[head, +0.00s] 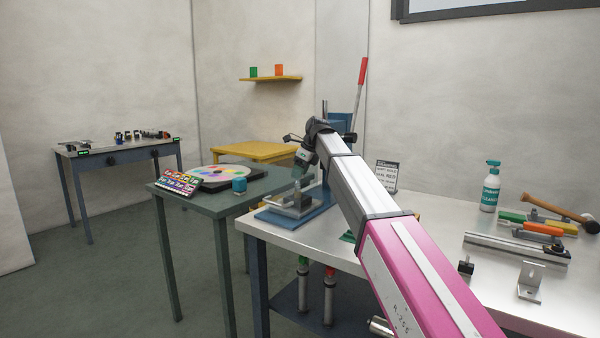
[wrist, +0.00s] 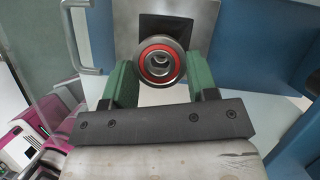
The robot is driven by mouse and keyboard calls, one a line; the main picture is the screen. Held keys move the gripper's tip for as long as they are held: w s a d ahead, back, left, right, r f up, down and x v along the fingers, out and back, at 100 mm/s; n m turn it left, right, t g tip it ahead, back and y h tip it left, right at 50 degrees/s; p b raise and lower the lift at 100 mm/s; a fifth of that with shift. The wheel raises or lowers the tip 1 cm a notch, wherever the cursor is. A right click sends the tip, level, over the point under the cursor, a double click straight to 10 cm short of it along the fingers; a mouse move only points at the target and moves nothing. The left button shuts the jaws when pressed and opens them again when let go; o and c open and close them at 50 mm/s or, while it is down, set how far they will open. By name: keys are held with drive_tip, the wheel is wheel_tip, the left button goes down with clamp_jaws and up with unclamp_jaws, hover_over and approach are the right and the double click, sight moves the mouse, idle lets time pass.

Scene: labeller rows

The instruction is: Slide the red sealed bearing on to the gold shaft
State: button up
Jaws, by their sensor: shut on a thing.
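The red sealed bearing (wrist: 152,69), a steel ring with a red seal, is between the green fingers of my gripper (wrist: 160,75) in the wrist view. My gripper is shut on it. Through its bore I see a small grey round shape, and I cannot tell whether that is a shaft end. In the head view my gripper (head: 304,160) points down over a metal fixture on a blue base (head: 275,218) at the table's left end. The bearing is too small to make out there. I cannot pick out a gold shaft in either view.
The steel table (head: 330,232) carries a small sign (head: 387,175), a spray bottle (head: 491,187), a mallet (head: 555,210) and a metal bracket (head: 530,282). A green table (head: 207,205) with a colour disc stands to the left. A blue panel (wrist: 262,45) is close right in the wrist view.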

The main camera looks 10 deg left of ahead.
drive_tip(key=shift+f, duration=1.4)
idle(0.4)
drive_tip(key=o, duration=1.1)
drive_tip(key=v, duration=1)
drive_tip(key=shift+d+r, duration=0.2)
drive_tip(key=shift+r, duration=0.1)
